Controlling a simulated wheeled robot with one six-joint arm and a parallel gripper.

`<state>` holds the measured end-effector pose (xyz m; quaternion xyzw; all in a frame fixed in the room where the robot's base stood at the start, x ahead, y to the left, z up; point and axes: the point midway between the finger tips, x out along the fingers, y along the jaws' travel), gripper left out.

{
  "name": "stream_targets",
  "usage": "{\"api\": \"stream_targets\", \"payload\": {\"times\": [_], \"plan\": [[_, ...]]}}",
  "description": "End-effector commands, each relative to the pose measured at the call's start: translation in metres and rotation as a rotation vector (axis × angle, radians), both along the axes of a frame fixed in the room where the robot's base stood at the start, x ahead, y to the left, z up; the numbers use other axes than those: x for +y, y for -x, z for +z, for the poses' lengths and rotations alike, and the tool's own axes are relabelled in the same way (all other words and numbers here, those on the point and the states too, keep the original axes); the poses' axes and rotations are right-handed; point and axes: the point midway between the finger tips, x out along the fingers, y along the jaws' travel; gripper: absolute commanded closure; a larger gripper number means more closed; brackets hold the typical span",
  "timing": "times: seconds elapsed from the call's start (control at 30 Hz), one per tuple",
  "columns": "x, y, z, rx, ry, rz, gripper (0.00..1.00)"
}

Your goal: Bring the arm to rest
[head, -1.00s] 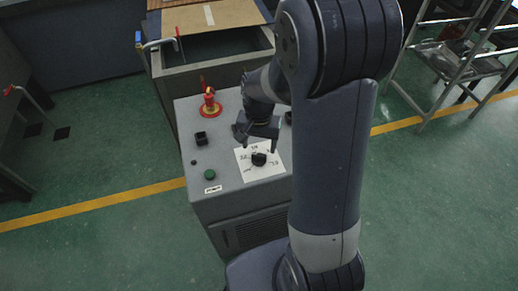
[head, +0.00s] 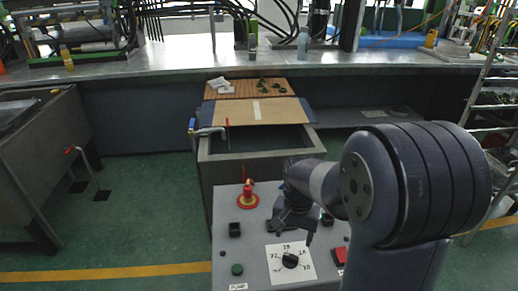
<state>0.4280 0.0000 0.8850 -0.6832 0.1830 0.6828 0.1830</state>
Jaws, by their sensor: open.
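My gripper (head: 291,236) hangs over the grey control panel (head: 250,262), fingers apart and empty. It is just behind and above the black rotary knob (head: 290,260), which sits on a white numbered plate (head: 275,273). In this view the fingers look apart from the knob, though the exact gap is hard to judge. My arm (head: 405,190) is bent and fills the right of the head view, hiding part of the panel's right side.
The panel also carries a red valve handle (head: 248,196), a black square switch (head: 234,229), a green button (head: 237,269) and a red switch (head: 340,256). Behind it stands an open tank (head: 215,165) with a board (head: 255,112). A metal rack (head: 490,120) is at right.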

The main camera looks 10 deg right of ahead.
Motion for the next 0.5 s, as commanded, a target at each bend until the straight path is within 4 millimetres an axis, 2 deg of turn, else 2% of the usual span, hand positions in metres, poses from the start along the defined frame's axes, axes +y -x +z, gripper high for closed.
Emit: {"api": "stream_targets", "payload": {"times": [0.3,0.5], "plan": [[0.000,0.001,-0.061,0.006,0.000,0.000,0.36],[0.000,0.001,-0.086,0.002,0.000,0.000,0.36]]}}
